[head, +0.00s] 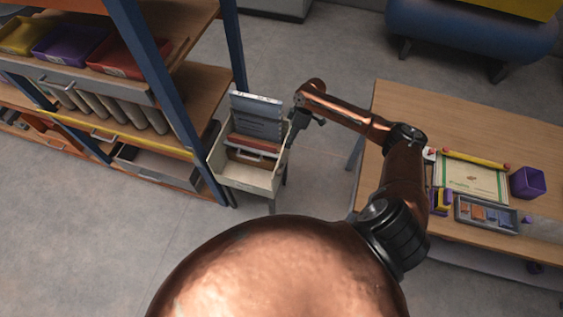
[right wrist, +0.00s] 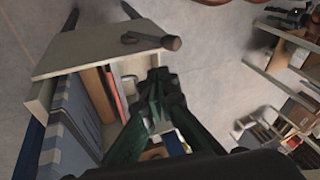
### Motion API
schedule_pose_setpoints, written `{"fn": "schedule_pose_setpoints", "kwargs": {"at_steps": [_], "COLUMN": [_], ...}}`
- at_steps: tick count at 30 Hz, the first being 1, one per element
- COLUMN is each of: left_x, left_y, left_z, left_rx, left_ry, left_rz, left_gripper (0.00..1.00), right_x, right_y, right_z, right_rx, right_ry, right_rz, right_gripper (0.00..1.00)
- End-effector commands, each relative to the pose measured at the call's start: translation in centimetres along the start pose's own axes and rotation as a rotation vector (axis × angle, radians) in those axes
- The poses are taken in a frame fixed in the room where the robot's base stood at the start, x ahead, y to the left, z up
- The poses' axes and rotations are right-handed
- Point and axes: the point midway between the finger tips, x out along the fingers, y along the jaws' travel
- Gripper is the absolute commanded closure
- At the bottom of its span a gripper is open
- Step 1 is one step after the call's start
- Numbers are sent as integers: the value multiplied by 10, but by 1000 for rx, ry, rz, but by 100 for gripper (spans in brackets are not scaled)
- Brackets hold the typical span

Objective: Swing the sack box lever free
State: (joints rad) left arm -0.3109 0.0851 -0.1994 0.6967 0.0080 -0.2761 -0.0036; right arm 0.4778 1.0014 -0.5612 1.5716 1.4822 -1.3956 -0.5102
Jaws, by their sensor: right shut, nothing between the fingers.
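The sack box (head: 240,178) is a pale open-topped box on legs, standing between the shelving and the table. Its light panel (right wrist: 75,58) fills the upper left of the right wrist view. A dark brown lever (right wrist: 155,40) with a rounded end lies across that panel near its far edge. I cannot make out the lever in the head view. My right gripper (head: 293,128) is at the box's right side. In the right wrist view its dark fingers (right wrist: 158,82) are shut and empty, over the box opening, a little apart from the lever. My left gripper is not in view.
Inside the box are a blue-grey panel (head: 258,120) and reddish-brown pieces. Shelving with coloured bins (head: 70,46) and drawers stands close on the left. A wooden table (head: 460,125) with a purple cup (head: 528,182) and a grey tray (head: 485,215) is on the right. The floor between is clear.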

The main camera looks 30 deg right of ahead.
Motion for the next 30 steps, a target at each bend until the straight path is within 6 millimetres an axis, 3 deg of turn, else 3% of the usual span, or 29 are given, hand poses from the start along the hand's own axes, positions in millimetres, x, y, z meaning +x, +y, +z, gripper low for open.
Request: {"fn": "schedule_pose_setpoints", "kwargs": {"at_steps": [3,7,22,30], "left_x": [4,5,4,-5], "left_y": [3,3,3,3], "left_z": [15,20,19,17], "left_rx": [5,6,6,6], "left_ry": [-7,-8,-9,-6], "left_rz": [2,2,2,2], "left_gripper": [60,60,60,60], "right_x": [-18,-14,80,104], "right_y": [11,12,11,-9], "right_z": [-3,-4,-6,2], "right_rx": [10,12,13,12], "right_ry": [15,20,21,20], "right_rz": [1,-3,-3,-2], "right_gripper": [100,100,100,100]}}
